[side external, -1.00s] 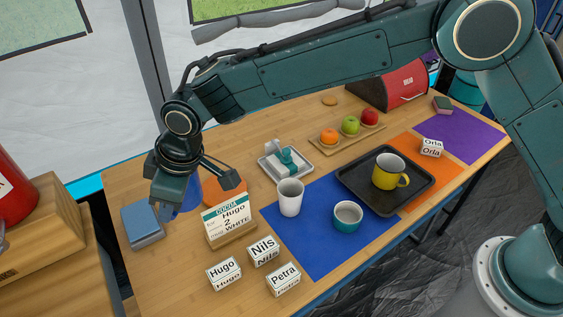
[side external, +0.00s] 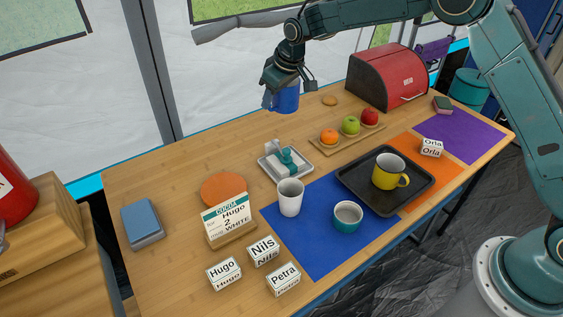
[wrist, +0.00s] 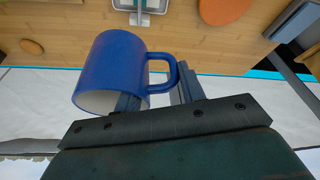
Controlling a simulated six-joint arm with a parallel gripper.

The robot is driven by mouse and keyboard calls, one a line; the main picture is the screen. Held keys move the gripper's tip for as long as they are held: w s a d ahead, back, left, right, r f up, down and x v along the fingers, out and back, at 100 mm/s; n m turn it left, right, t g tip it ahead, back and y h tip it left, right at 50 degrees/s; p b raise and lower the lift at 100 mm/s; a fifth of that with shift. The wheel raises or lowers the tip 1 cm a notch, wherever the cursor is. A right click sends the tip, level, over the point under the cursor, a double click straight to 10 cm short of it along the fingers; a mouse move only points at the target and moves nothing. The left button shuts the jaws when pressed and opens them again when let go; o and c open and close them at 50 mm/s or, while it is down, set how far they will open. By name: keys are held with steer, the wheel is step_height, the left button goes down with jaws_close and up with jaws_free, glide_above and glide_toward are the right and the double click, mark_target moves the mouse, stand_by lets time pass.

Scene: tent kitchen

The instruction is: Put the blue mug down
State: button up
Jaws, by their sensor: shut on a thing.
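The blue mug (side external: 287,97) is held in the air above the back of the wooden table in the side view. My gripper (side external: 272,95) is shut on it. In the wrist view the blue mug (wrist: 112,68) shows with its handle between the fingers of my gripper (wrist: 160,92). One finger passes into the mug's open end and the other lies by the handle. The mug's underside is hidden in the side view.
An orange round mat (side external: 223,188) lies bare at left. A white mug (side external: 290,197) and teal mug (side external: 347,216) stand on the blue mat (side external: 305,250). A yellow mug (side external: 388,172) is on the black tray (side external: 365,200). The back-left tabletop (side external: 170,170) is clear.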

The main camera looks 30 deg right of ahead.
steer(key=w+d+m+h, duration=0.1)
steer(key=d+m, duration=0.2)
steer(key=d, duration=1.4)
steer(key=s+d+m, duration=0.2)
steer(key=s+d, duration=0.1)
steer(key=d, duration=0.8)
steer(key=s+d+m+h, duration=0.1)
steer(key=s+d, duration=0.3)
steer(key=d, duration=0.7)
steer(key=s+d+m+h, duration=0.1)
steer(key=s+d+m, duration=0.2)
steer(key=d, duration=0.7)
steer(key=shift+s+d+m, duration=0.3)
steer(key=shift+s+d, duration=0.1)
steer(key=shift+s, duration=0.35)
steer(key=s+d+m, duration=0.1)
steer(key=s+d, duration=0.3)
steer(key=s+d+m, duration=0.1)
steer(key=s+d, duration=0.3)
steer(key=d, duration=0.1)
steer(key=s+d+m+g+h, duration=0.1)
steer(key=s+d, duration=0.3)
steer(key=shift+s+d+r, duration=0.1)
steer(key=shift+s+d, duration=0.05)
step_height(320, 180, down, 20)
